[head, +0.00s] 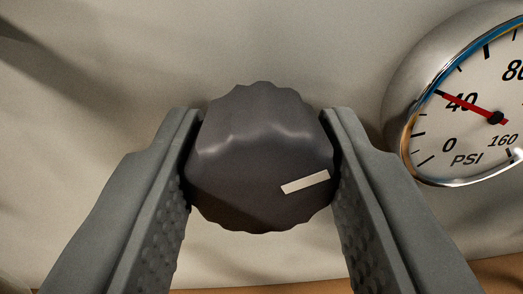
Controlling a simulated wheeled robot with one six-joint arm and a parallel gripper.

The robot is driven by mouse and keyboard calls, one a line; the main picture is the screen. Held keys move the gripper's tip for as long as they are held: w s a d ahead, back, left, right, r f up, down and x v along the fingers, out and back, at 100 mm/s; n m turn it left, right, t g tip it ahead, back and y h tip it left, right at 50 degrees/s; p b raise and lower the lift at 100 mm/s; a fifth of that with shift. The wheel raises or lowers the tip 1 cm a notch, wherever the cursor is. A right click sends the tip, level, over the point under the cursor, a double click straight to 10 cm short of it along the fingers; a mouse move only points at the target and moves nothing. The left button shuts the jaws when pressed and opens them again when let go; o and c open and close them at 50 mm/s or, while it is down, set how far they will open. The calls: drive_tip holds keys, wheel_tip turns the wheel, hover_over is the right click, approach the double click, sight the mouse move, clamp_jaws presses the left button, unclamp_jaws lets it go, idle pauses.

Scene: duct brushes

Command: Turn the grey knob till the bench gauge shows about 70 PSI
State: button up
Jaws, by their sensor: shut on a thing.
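The dark grey knob (262,150) has a scalloped rim and sits in the middle of the view. A short white mark lies on the lower right of its face, slanting slightly up to the right. My gripper (264,155) is shut on the knob, one finger on its left side and one on its right. The bench gauge (475,130) is at the right, partly cut off by the picture's edge. Its red needle (465,105) points up-left across the 40 label, so it reads about 40 PSI. The 0, 80 and 160 labels also show, the 80 partly cut off.
A pale, plain surface (300,40) lies behind the knob and gauge. The gauge's shiny metal housing (420,75) stands a short way right of my right finger. A brown strip (490,270) runs along the lower right edge. The space left of my gripper looks clear.

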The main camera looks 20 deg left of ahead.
drive_tip(key=shift+m, duration=0.4)
drive_tip(key=m, duration=0.4)
drive_tip(key=shift+m, duration=0.3)
drive_tip(key=m, duration=0.4)
idle(0.3)
drive_tip(key=o, duration=1)
drive_tip(key=shift+s, duration=0.15)
drive_tip(key=v, duration=1.7)
drive_tip(key=shift+d+r, duration=0.1)
drive_tip(key=shift+r, duration=0.05)
